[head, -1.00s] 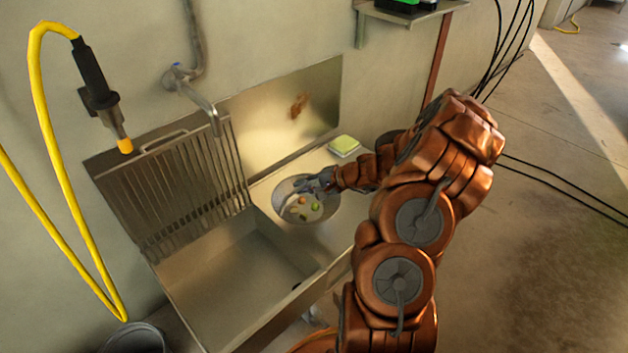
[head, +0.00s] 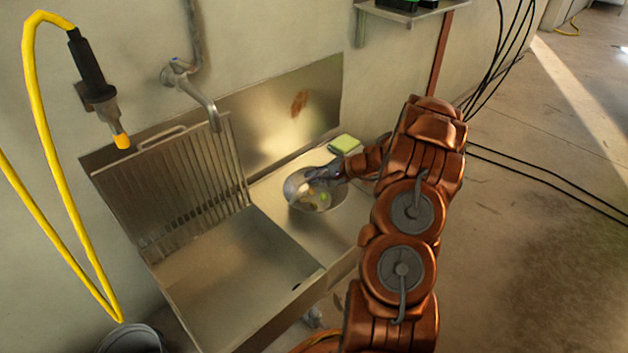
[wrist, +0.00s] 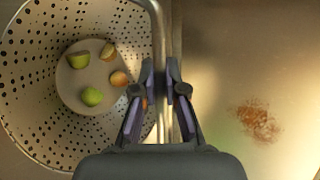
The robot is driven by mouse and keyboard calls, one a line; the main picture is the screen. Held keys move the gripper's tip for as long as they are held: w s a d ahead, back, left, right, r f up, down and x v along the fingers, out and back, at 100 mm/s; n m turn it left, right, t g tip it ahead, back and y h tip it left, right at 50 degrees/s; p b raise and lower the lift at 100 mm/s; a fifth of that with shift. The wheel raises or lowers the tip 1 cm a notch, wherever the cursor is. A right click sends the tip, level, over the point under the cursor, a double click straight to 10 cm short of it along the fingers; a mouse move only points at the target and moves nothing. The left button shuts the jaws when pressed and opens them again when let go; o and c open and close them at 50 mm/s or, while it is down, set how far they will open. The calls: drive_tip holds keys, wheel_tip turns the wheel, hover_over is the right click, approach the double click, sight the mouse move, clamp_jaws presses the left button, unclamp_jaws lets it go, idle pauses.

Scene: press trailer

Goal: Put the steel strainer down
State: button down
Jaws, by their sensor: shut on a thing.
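The steel strainer (head: 299,196) is a round bowl full of small holes, over the drainboard right of the sink basin. In the wrist view the strainer (wrist: 35,105) fills the left side, with several green and reddish cut pieces (wrist: 92,97) in it. My gripper (head: 320,174) is at its back right edge. In the wrist view my gripper (wrist: 162,80) is shut on the strainer's rim, one finger on each side. I cannot tell whether the strainer's base touches the drainboard.
The basin (head: 235,270) lies left of the drainboard, with a slatted rack (head: 175,190) upright behind it. A yellow-green sponge (head: 345,143) lies behind the strainer. A tap (head: 205,108) and a yellow hose (head: 60,170) hang at the left. The steel splashback (head: 285,105) stands close behind.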

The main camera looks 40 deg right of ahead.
drive_tip(key=shift+f, duration=0.2)
drive_tip(key=c, duration=1.7)
unclamp_jaws()
drive_tip(key=shift+f, duration=0.1)
drive_tip(key=o, duration=0.5)
drive_tip(key=shift+c, duration=0.2)
